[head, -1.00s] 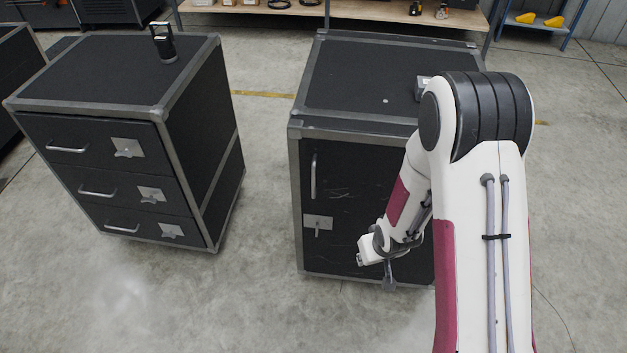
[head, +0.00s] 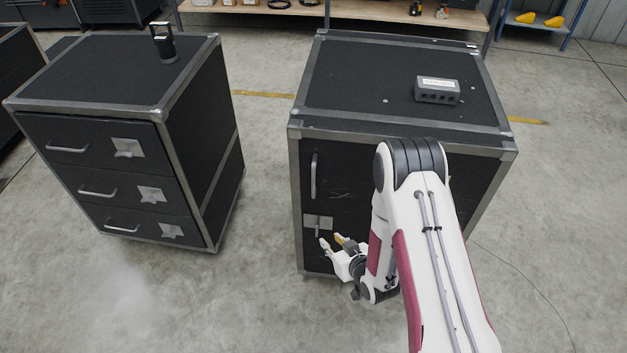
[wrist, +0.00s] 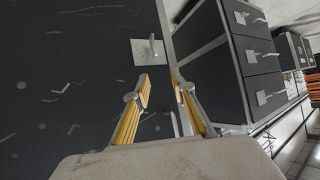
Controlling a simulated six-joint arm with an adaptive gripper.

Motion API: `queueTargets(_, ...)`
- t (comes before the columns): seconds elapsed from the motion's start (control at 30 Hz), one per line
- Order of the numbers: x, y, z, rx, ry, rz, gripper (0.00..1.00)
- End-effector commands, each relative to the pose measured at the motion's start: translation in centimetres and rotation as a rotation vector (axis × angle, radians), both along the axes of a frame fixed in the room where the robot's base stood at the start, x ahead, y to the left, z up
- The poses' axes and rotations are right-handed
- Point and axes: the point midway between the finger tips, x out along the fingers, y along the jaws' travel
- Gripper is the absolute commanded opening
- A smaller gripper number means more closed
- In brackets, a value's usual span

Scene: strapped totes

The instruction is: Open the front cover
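The black case with grey metal edges has a front cover (head: 345,185), which looks shut. A vertical bar handle (head: 314,176) is at the cover's upper left. Below it is a square latch plate with a small lever (head: 318,223); the latch also shows in the wrist view (wrist: 150,52). My gripper (head: 331,241) is in front of the cover, just below and right of the latch. In the wrist view its yellow-padded fingers (wrist: 163,92) are apart with nothing between them, and the latch lies beyond their tips. My arm hides the cover's right part.
A black three-drawer case (head: 100,190) stands to the left, with a small device (head: 163,42) on top. A grey box (head: 437,90) lies on the front-cover case. A shelf (head: 350,10) runs behind. The concrete floor between the cases is clear.

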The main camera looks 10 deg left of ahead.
Motion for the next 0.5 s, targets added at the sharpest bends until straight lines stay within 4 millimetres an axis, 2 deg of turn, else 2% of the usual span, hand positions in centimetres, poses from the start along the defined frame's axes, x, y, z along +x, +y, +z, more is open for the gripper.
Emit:
queueTargets(0.17,1.8,1.4,3.0,0.092,-0.147,0.011,0.24)
queueTargets(0.3,3.2,2.3,6.8,0.167,-0.277,0.018,0.24)
queueTargets(0.5,4.1,2.9,11.4,0.259,-0.428,0.023,0.24)
